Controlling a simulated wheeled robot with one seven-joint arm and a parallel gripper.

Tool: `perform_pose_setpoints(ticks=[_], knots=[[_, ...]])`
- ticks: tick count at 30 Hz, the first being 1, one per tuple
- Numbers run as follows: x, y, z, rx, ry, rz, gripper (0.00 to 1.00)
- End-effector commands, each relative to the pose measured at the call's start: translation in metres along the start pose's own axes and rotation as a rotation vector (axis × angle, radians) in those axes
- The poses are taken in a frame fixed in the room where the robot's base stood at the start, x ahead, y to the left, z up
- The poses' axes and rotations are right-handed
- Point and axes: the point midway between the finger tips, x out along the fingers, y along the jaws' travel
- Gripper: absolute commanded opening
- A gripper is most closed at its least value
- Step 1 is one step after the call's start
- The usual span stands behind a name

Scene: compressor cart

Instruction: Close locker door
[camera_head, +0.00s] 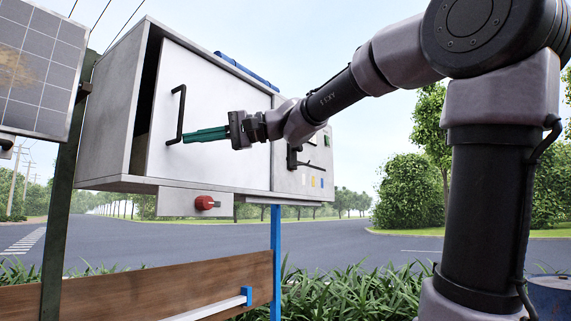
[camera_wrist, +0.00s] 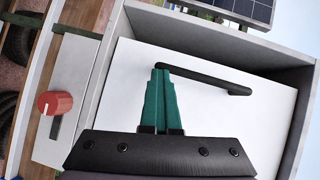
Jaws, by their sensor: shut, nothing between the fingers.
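The locker door (camera_head: 215,100) is a white panel with a black bar handle (camera_head: 180,115) near its left edge. It stands ajar in a grey locker box (camera_head: 112,110), with a dark gap along its left side. My gripper (camera_head: 187,136) has green fingers, pressed together and empty, in front of the door near the handle's lower end. In the wrist view the fingertips (camera_wrist: 161,72) appear beside or against one end of the handle (camera_wrist: 205,79), over the white door (camera_wrist: 205,115). I cannot tell whether they touch it.
A red knob (camera_head: 205,203) sits on a small panel under the locker. A panel with a black handle and coloured buttons (camera_head: 314,181) adjoins on the right. A solar panel (camera_head: 38,65) and a dark post (camera_head: 65,210) stand at the left. A wooden board (camera_head: 150,290) lies below.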

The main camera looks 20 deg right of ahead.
Motion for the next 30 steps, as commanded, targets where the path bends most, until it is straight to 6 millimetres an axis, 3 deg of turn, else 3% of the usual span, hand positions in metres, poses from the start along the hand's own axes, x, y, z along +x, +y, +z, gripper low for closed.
perform_pose_setpoints(ticks=[3,10,25,30], knots=[[0.013,-0.004,0.019,-0.001,-0.002,0.000,0.00],[0.025,-0.008,0.036,0.001,-0.001,0.000,0.00],[0.028,-0.009,0.040,0.001,-0.004,0.000,0.00],[0.026,-0.011,0.033,0.001,-0.003,0.000,0.00]])
